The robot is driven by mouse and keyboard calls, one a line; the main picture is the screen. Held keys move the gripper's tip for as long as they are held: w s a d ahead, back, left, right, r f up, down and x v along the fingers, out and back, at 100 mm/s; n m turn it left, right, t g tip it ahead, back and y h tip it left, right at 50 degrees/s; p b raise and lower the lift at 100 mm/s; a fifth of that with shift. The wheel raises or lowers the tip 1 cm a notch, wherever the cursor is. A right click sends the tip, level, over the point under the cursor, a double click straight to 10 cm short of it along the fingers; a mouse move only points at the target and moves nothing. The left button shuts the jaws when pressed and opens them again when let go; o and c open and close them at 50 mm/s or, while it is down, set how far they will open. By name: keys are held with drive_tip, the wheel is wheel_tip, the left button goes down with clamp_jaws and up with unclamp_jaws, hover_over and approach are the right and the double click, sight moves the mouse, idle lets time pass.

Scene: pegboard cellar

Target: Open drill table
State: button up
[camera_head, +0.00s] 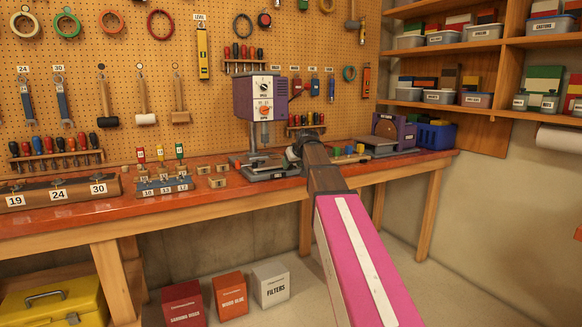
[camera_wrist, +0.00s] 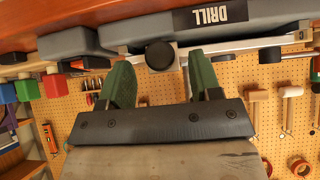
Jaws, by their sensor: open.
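The drill press (camera_head: 262,98) stands on the bench against the pegboard, with a purple head and a grey base (camera_head: 272,171). In the wrist view a grey part with a DRILL label (camera_wrist: 220,13) runs along the top, with a silver plate (camera_wrist: 240,46) and a round black knob (camera_wrist: 160,55) beside it. My gripper (camera_wrist: 161,76) is open, its two green fingers apart on either side of the knob in the picture. I cannot tell whether they touch it. In the head view my arm's end is beside the drill base and hides part of it.
Right of the drill are a purple machine (camera_head: 392,131) and a blue bin (camera_head: 436,136). Left of it are small brass blocks (camera_head: 213,175) and a numbered block (camera_head: 163,187). Boxes (camera_head: 231,295) stand on the floor under the bench (camera_head: 230,200).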

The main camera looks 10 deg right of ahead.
drive_tip(key=shift+x, duration=1.05)
clamp_jaws()
drive_tip(key=s+d, duration=0.4)
drive_tip(key=s, duration=0.8)
drive_tip(key=shift+s, duration=0.4)
drive_tip(key=shift+d, duration=0.1)
unclamp_jaws()
drive_tip(key=v, duration=1.1)
